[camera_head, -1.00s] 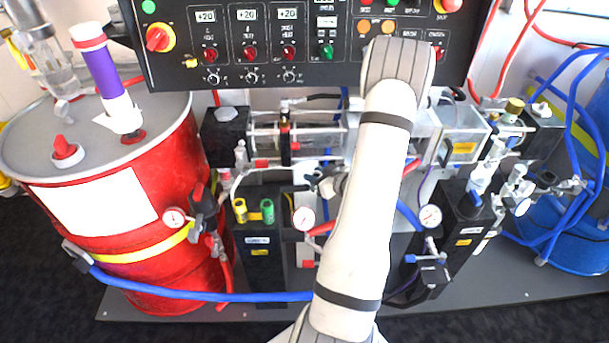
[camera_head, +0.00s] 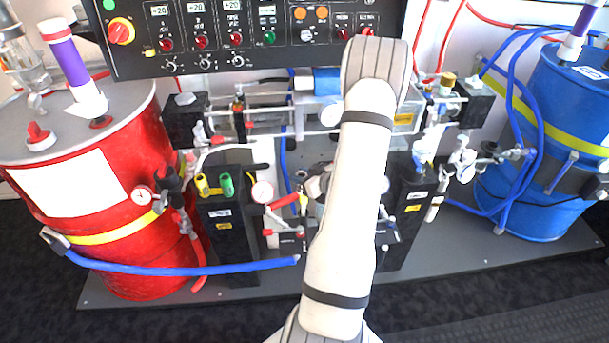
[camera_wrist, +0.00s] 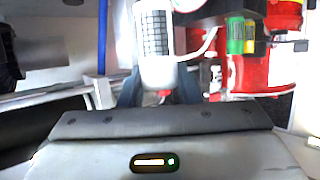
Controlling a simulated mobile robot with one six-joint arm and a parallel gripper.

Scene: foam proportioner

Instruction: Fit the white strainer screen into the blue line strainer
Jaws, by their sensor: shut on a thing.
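In the wrist view, the white strainer screen (camera_wrist: 155,40) is a white cylinder with a dark grid patch on its side. It stands between the two dark fingers of my gripper (camera_wrist: 158,92), which is shut on it. Its top runs out of the picture. In the head view my forearm hides most of the gripper and the screen. I cannot pick out the blue line strainer for sure; a small bluish-white fitting (camera_head: 424,158) shows on the black pump at the right, just right of my arm.
A red drum (camera_head: 95,190) stands left and a blue drum (camera_head: 560,130) right. A black control panel (camera_head: 250,35) hangs above. Black pumps, gauges, clear cylinders and a blue hose (camera_head: 190,270) crowd the middle. Yellow and green caps (camera_wrist: 242,36) show in the wrist view. The front floor is clear.

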